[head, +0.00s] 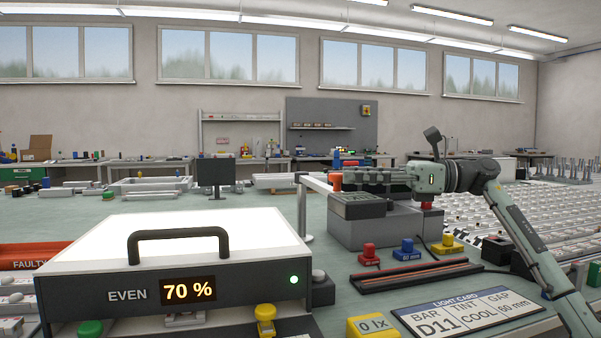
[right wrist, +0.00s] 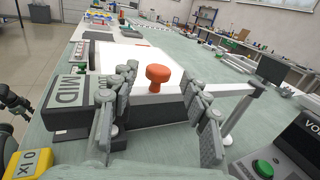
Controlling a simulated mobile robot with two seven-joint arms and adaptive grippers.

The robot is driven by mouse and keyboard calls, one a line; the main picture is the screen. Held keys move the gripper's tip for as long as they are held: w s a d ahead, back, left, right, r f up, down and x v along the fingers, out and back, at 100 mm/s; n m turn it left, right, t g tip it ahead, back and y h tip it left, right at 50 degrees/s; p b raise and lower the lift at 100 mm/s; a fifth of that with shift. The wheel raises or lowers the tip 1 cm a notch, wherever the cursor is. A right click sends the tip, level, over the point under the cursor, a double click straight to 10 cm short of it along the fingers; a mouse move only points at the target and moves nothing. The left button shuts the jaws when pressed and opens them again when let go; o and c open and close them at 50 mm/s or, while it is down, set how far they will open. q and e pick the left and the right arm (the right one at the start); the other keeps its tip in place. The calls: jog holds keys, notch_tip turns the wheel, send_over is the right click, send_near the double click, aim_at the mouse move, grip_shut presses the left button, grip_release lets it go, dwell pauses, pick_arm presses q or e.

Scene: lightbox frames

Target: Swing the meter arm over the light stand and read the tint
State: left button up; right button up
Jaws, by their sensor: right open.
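The white bar of what looks like the meter arm (right wrist: 228,90) runs from a thin post, also in the head view (head: 302,212). An orange knob (right wrist: 158,78) stands on it and shows in the head view (head: 335,181). My right gripper (head: 350,180) is open, its fingers on either side of the knob in the right wrist view (right wrist: 163,84); contact is not clear. The light stand seems to be the white-topped box (head: 210,234) at left, with a black handle, a lit green lamp and "EVEN 70 %". My left gripper is not in view.
A light card (head: 468,313) reads BAR D11, TINT COOL, GAP 60 mm. A yellow block (head: 373,326) reads 0 lx. Red, blue and yellow knobs (head: 408,248) stand by dark rails (head: 415,275). A grey instrument box (head: 380,228) sits beneath my right gripper.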

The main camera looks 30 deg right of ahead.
pick_arm(q)
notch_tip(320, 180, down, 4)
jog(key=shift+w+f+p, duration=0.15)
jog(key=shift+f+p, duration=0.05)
jog(key=shift+p, duration=0.7)
pick_arm(e)
jog(key=x, duration=0.7)
jog(key=shift+a, duration=0.3)
jog(key=shift+w+r, duration=0.1)
jog(key=shift+w, duration=0.05)
grip_shut()
